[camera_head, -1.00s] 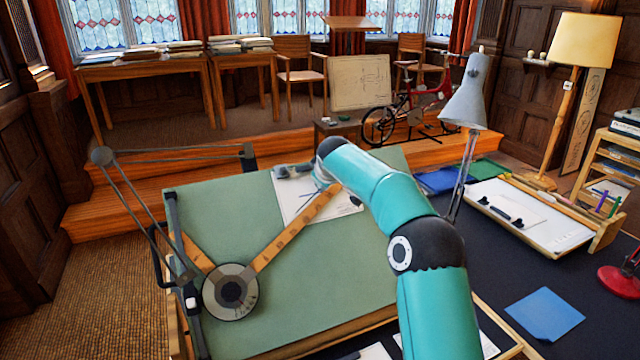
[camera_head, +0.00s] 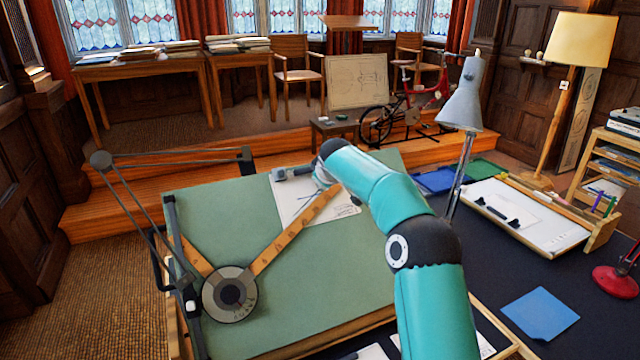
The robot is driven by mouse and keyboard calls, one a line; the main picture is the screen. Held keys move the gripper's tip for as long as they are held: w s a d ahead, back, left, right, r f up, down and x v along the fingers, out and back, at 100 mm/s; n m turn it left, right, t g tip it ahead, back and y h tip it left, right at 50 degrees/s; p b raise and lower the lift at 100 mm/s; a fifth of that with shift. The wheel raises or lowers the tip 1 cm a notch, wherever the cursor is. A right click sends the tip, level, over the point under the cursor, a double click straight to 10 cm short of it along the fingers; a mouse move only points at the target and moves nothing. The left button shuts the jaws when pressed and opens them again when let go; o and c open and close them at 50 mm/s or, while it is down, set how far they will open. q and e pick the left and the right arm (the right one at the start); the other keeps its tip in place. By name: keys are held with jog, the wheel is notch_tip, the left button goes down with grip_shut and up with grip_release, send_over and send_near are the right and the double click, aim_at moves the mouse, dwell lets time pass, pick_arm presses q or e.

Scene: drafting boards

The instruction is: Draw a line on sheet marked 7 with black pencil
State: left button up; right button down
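A white sheet (camera_head: 287,208) lies near the top edge of the tilted green drafting board (camera_head: 230,210). Dark marks show on it, but I cannot read a number. My teal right arm reaches up from the bottom right over the board. Its gripper (camera_head: 291,173) is at the sheet's upper part, small and partly hidden by my wrist, so I cannot tell whether it is open or shut. No black pencil can be made out there. My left gripper is not in view.
The drafting machine's wooden rulers (camera_head: 290,236) and round head (camera_head: 230,294) lie on the board, one ruler crossing the sheet. A grey lamp (camera_head: 465,100) stands right of my arm. Farther right are a white board (camera_head: 530,222) and a blue sheet (camera_head: 540,313).

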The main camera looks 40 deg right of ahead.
jog(key=shift+d, duration=0.15)
jog(key=shift+r, duration=0.1)
dwell(0.3)
jog(key=v, duration=0.2)
jog(key=d+b+v, duration=0.1)
jog(key=v, duration=0.1)
jog(key=shift+s+a+r, duration=0.2)
jog(key=shift+s+r, duration=0.15)
jog(key=shift+s, duration=0.1)
jog(key=shift+r, duration=0.1)
dwell(0.3)
jog(key=s+a+r+p, duration=0.1)
jog(key=s+r+p, duration=0.1)
jog(key=r, duration=0.4)
jog(key=shift+s+r, duration=0.2)
jog(key=shift+s, duration=0.5)
